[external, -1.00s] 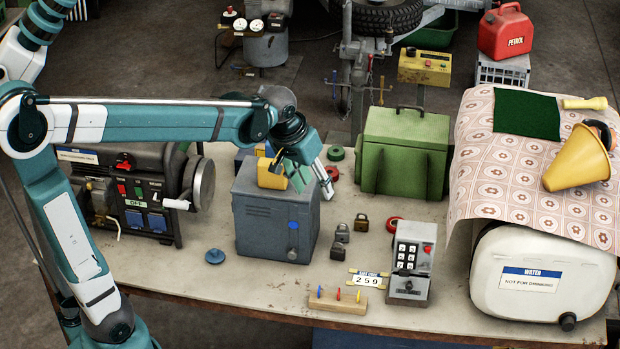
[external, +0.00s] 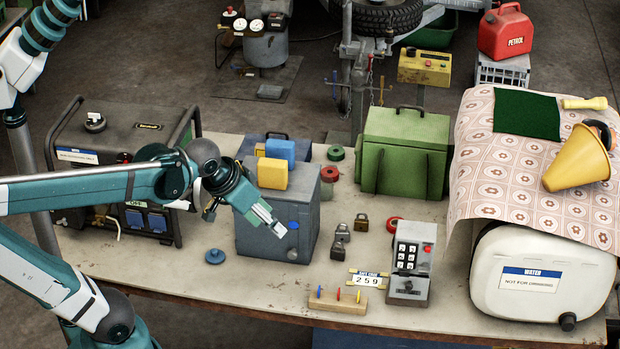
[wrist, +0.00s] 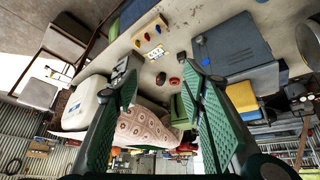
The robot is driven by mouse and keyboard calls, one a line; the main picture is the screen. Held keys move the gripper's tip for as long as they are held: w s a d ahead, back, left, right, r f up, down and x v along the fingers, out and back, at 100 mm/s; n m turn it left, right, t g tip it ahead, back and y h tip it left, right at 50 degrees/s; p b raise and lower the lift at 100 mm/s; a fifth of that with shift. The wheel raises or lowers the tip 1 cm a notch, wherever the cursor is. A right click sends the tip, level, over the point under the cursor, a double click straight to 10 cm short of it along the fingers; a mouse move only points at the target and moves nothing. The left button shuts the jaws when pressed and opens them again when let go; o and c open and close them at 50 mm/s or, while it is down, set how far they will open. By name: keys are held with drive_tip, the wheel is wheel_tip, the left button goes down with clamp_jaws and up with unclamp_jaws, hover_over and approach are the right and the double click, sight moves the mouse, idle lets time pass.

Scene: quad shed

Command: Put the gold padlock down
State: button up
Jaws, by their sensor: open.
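The gold padlock (external: 361,222) stands on the table, the brassy one in a small group. Two dark grey padlocks, one behind (external: 343,232) and one in front (external: 337,248), stand to its left. My gripper (external: 272,222) is left of the padlocks, in front of the grey metal box, and apart from them. In the wrist view my gripper (wrist: 160,76) has its two fingers spread wide with nothing between them. The padlocks are small dark shapes beyond the fingers there; I cannot tell which is gold.
The grey metal box (external: 261,203) bears a yellow block (external: 272,174). A keypad box (external: 408,268), a peg rack (external: 338,302) and a number plate (external: 369,279) stand at the front. A green box (external: 403,155) is behind. Bare table lies between the grey box and the padlocks.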

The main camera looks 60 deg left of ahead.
drive_tip(key=shift+m+t, duration=0.4)
drive_tip(key=shift+m, duration=0.1)
drive_tip(key=s, duration=0.1)
drive_tip(key=s+f, duration=0.1)
drive_tip(key=s, duration=0.1)
drive_tip(key=s+d+f, duration=0.1)
drive_tip(key=shift+s+f, duration=0.15)
drive_tip(key=shift+s, duration=0.25)
